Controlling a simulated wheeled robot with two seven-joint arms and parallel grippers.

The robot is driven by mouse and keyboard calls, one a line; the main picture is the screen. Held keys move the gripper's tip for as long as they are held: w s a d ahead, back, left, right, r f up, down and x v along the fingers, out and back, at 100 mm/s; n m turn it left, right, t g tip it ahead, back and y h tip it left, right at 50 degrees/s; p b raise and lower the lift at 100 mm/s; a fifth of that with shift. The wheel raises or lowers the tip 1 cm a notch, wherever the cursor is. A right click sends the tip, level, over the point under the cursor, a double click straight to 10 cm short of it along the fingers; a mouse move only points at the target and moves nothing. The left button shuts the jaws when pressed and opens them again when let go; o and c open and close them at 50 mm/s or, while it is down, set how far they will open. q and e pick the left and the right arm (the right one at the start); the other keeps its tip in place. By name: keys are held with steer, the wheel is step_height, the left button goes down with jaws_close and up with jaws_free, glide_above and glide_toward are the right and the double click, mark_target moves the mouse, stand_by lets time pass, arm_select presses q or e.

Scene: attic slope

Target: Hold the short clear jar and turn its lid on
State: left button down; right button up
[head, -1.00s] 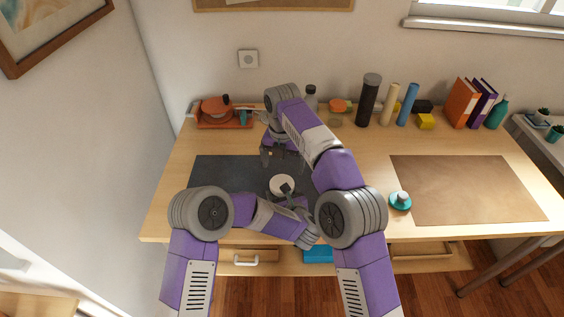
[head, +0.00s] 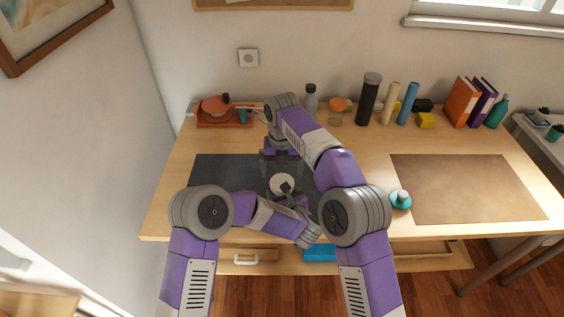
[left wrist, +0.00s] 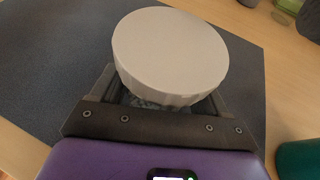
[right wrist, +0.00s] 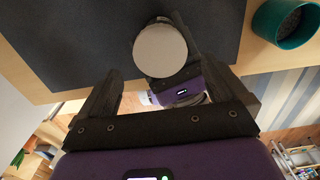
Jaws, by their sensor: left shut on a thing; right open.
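The pale round lid (head: 282,184) sits over the mouth of the short clear jar, above the dark mat. It also shows in the left wrist view (left wrist: 170,55) and the right wrist view (right wrist: 160,50). A little of the jar (left wrist: 150,102) shows under the lid, between my left fingers; the lid and fingers hide the rest. I cannot tell how firmly the lid is seated. My left gripper (head: 287,193) is shut on the jar. My right gripper (right wrist: 158,68) is open and empty, with its fingers pointing toward the lid, apart from it.
The dark mat (head: 215,172) lies under the work area. A teal round container (head: 400,201) stands to the right, beside a brown mat (head: 470,185). An orange device (head: 218,110), a black cylinder (head: 369,100), rolls and books line the back. The desk's front edge is near.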

mark_target(282, 182)
steer(key=shift+f, duration=2.6)
steer(key=shift+c, duration=0.5)
steer(key=c, duration=1)
steer(key=m, duration=0.3)
steer(key=o, duration=1.1)
steer(key=shift+r, duration=2.3)
